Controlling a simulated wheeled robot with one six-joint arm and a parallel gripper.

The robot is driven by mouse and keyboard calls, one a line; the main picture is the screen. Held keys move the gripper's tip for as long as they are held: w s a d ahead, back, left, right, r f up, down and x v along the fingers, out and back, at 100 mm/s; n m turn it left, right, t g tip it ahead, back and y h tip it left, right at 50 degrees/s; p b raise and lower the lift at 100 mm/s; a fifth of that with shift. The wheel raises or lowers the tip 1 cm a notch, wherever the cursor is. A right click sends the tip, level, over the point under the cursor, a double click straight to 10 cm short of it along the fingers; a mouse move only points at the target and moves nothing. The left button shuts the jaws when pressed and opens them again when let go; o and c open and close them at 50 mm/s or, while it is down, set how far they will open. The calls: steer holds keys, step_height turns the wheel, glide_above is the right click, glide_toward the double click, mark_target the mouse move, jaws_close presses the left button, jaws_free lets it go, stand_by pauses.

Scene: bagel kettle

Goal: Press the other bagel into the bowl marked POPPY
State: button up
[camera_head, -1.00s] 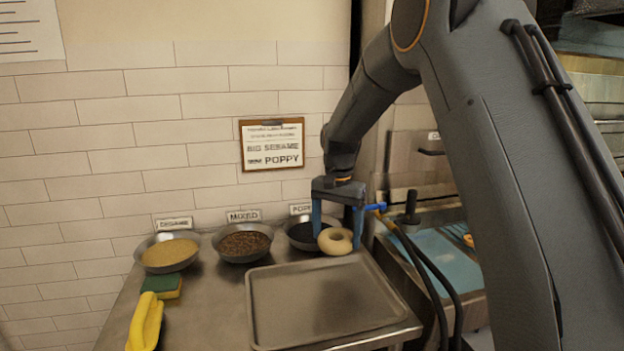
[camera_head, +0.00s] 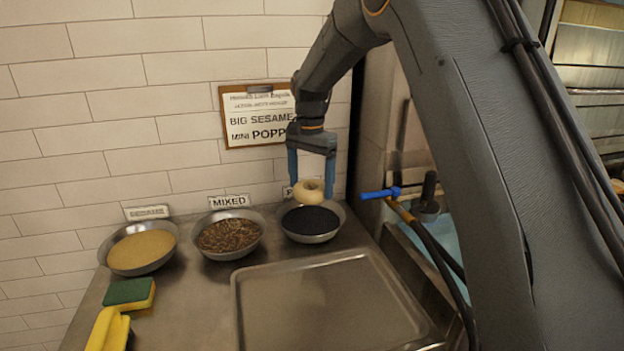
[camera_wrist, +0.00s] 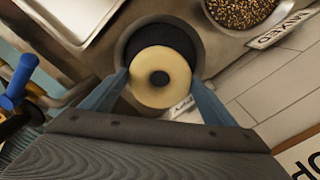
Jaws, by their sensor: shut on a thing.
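My gripper (camera_head: 311,178) is shut on a pale, ring-shaped bagel (camera_head: 309,191) and holds it above the bowl of black seeds (camera_head: 312,222) at the right of the row. In the wrist view the bagel (camera_wrist: 160,77) sits between the two blue fingers and covers part of the dark bowl (camera_wrist: 161,35) behind it. The label behind this bowl is mostly hidden by the bagel and gripper; only its first letter shows. The wall card (camera_head: 253,116) reads BIG SESAME and MINI POPPY, its right end covered by my arm.
The MIXED bowl (camera_head: 229,235) and a sesame bowl (camera_head: 141,249) stand to the left. An empty metal tray (camera_head: 330,300) lies in front. A green and yellow sponge (camera_head: 130,293) and a yellow object (camera_head: 107,331) lie front left. A blue-handled tap (camera_head: 380,193) is at right.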

step_height(320, 180, down, 3)
steer(key=shift+f+b, duration=0.15)
steer(key=shift+b, duration=0.85)
steer(key=shift+f, duration=1.95)
steer(key=shift+f+b, duration=0.3)
steer(key=shift+f, duration=0.1)
steer(key=shift+r, duration=0.1)
step_height(320, 180, up, 10)
steer(key=p, duration=0.6)
stand_by(0.5)
